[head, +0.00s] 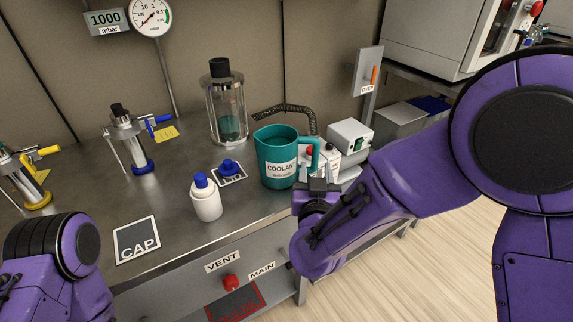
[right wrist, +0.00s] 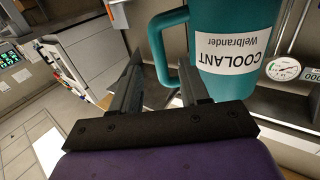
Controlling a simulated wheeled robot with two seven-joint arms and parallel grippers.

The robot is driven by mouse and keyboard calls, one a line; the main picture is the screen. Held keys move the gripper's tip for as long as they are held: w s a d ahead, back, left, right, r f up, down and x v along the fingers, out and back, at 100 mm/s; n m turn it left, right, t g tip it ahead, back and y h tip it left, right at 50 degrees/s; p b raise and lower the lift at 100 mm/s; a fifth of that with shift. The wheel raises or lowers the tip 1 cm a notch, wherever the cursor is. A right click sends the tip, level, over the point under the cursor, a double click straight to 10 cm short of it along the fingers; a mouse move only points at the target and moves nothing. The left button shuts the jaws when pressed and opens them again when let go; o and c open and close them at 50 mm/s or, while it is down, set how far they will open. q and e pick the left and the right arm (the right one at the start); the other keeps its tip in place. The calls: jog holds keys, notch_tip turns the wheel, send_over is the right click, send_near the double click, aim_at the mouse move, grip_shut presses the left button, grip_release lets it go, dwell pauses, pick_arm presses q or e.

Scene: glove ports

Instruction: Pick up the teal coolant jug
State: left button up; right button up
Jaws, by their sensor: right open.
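The teal coolant jug (head: 268,151) stands upright on the steel bench near its front edge, with a white COOLANT label. In the head view its handle is on the right, towards my right gripper (head: 318,183). In the right wrist view the jug (right wrist: 225,85) fills the upper right, upside down in the picture. There my right gripper (right wrist: 162,72) is open, its fingers to either side of the lower part of the handle. I cannot tell whether they touch it. My left arm shows at the lower left of the head view, but its gripper is not seen.
A glass vessel (head: 226,106) stands behind. A small white device (head: 350,137) and hose crowd the jug's right.

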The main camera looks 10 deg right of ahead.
aim_at(314, 157)
jog(key=x, duration=0.6)
jog(key=shift+w+r, duration=0.15)
jog(key=shift+r, duration=0.1)
jog(key=shift+a, duration=0.1)
grip_shut()
jog(key=shift+r, duration=0.1)
dwell(0.8)
